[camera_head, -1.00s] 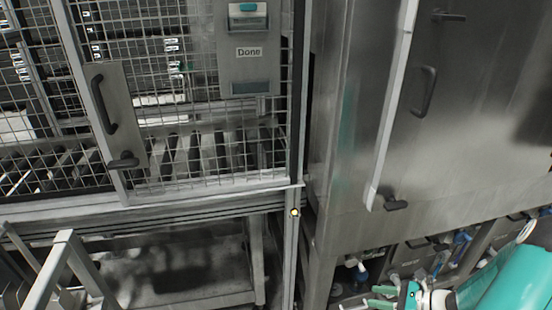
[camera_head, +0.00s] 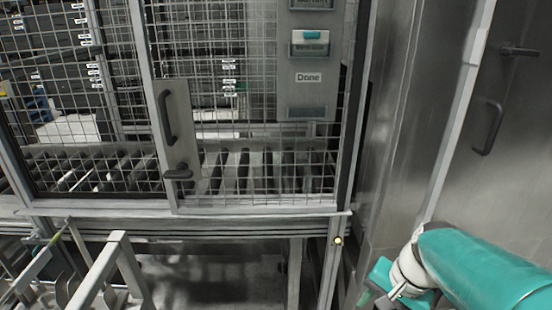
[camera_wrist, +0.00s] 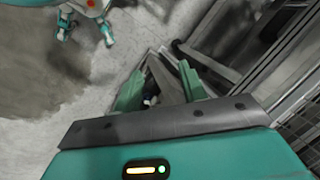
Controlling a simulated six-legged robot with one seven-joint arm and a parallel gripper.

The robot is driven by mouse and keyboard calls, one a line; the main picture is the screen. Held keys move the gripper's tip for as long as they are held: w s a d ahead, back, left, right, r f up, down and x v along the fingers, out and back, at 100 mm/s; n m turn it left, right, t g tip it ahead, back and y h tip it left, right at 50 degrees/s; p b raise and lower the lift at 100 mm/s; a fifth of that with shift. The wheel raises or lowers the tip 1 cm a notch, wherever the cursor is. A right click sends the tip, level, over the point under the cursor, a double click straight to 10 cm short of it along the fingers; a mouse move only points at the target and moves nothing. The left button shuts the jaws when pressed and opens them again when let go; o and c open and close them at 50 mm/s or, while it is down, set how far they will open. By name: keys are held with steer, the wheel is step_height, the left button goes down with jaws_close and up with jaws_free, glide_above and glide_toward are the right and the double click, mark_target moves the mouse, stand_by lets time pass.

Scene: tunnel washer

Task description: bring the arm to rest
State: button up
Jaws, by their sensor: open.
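My arm (camera_head: 480,268) is teal and reaches in from the lower right corner of the head view, in front of the steel cabinet. In the wrist view my gripper (camera_wrist: 161,86) shows two green fingers spread apart with nothing held between them. Grey floor and part of a metal frame show beyond the fingers. How near the fingertips are to that frame, I cannot tell.
A mesh cage door (camera_head: 250,110) with a dark handle (camera_head: 167,117) and a "Done" label (camera_head: 309,77) stands ahead; rollers lie behind it. A steel cabinet (camera_head: 420,130) stands right. A metal rack (camera_head: 110,275) is lower left. Open floor (camera_wrist: 110,75) shows in the wrist view.

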steer(key=s+a+r+n+t+h, duration=0.2)
steer(key=s+a+r+n+t, duration=0.2)
steer(key=r+n, duration=0.3)
steer(key=shift+s+a+r+n+h, duration=0.3)
steer(key=shift+s+a+r+h, duration=0.1)
steer(key=shift+s+r, duration=0.35)
steer(key=shift+s+d, duration=0.1)
steer(key=shift+d, duration=0.05)
